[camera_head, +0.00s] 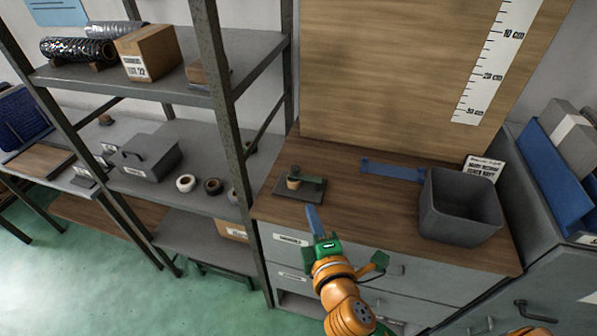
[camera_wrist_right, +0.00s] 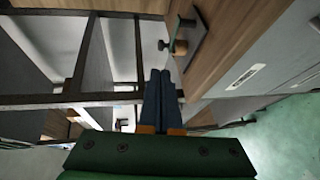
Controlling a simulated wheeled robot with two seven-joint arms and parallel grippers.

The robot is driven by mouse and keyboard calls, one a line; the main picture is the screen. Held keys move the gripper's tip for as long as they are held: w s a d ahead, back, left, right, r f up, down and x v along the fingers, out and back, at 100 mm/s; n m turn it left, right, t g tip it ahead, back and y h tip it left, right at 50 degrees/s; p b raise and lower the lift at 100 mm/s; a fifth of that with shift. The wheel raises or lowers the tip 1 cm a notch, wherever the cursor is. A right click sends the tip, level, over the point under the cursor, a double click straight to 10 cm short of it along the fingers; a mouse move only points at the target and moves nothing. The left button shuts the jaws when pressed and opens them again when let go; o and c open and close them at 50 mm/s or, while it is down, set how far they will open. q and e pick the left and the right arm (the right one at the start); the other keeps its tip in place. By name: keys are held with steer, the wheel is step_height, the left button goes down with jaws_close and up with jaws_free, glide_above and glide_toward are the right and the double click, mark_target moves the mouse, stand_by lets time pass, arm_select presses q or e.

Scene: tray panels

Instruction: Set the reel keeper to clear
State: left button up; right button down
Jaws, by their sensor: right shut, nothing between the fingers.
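A small dark plate (camera_head: 312,190) lies on the wooden counter top, with a short upright post or knob (camera_head: 293,181) with a tan band at its left end; this looks like the reel keeper. It also shows in the right wrist view (camera_wrist_right: 180,46), sideways near the counter's edge. Its exact setting cannot be read. My right gripper (camera_head: 312,210) is shut and empty, its blue fingers just in front of the plate and apart from it. The shut fingers (camera_wrist_right: 159,74) also show in the right wrist view. My left gripper is out of view.
A grey open bin (camera_head: 432,212) stands on the counter's right side, with a blue strip (camera_head: 392,170) and a white label card (camera_head: 484,168) behind it. A metal shelf post (camera_head: 236,130) rises just left of the counter.

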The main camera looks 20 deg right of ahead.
mark_target(296, 171)
steer(key=p+x, duration=0.1)
steer(key=x, duration=1.3)
steer(key=shift+w, duration=0.1)
